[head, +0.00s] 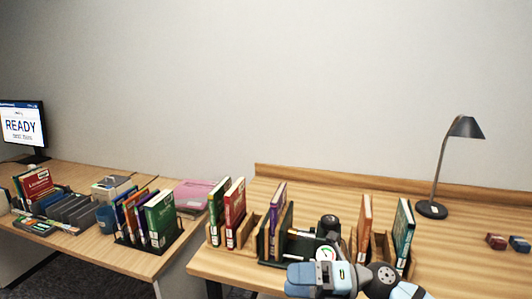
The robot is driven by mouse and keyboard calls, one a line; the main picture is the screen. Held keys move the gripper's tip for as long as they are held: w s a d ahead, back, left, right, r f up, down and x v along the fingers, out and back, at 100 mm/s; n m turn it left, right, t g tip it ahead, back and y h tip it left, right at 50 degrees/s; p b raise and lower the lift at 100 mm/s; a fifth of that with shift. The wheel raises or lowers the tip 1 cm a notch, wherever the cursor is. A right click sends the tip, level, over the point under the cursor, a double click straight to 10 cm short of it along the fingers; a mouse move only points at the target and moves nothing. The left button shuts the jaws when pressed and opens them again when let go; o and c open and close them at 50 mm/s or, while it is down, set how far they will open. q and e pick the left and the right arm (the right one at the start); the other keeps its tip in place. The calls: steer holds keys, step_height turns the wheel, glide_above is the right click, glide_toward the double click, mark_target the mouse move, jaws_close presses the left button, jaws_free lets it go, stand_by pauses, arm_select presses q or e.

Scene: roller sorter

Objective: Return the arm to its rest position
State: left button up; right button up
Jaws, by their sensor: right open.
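My right arm (345,279) comes in at the bottom, right of centre, in front of the desk sorter. Its gripper (303,241) is low over the sorter's middle part, among dark and pale parts, and is open. The fingertips are small and partly lost against the dark sorter. I see no book between them. A purple-spined book (277,221) stands upright just left of the gripper. My left gripper is not in view.
The wooden sorter (245,233) holds a green book (219,211) and a red book (235,212) at left, and an orange book (365,224) and a teal book (403,235) at right. A lamp (432,209) and small blocks (507,242) stand right. A book-laden side table (85,251) is left.

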steer(key=s+d+f+m+t+h, duration=0.2)
steer(key=d+f+m+t+h, duration=0.45)
steer(key=m, duration=0.85)
steer(key=s+d+f+m+t+h, duration=0.1)
steer(key=s+f+m+t+h, duration=0.2)
steer(key=f+m+t, duration=0.9)
steer(key=s+d+f+m+g+h+p, duration=0.1)
steer(key=s+d+f+m+g+h, duration=0.25)
steer(key=s+f+m, duration=0.35)
steer(key=s+d+f+m+g+h, duration=0.2)
steer(key=s+f+m+g, duration=0.3)
steer(key=s, duration=0.3)
arm_select(q)
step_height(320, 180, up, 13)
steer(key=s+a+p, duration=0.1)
steer(key=p, duration=1.3)
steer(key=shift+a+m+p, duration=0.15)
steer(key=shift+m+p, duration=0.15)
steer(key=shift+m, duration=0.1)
arm_select(e)
step_height(320, 180, up, 12)
steer(key=n, duration=0.1)
steer(key=shift+d+r, duration=0.25)
steer(key=shift+d, duration=0.15)
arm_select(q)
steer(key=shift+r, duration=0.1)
arm_select(e)
steer(key=shift+s, duration=0.1)
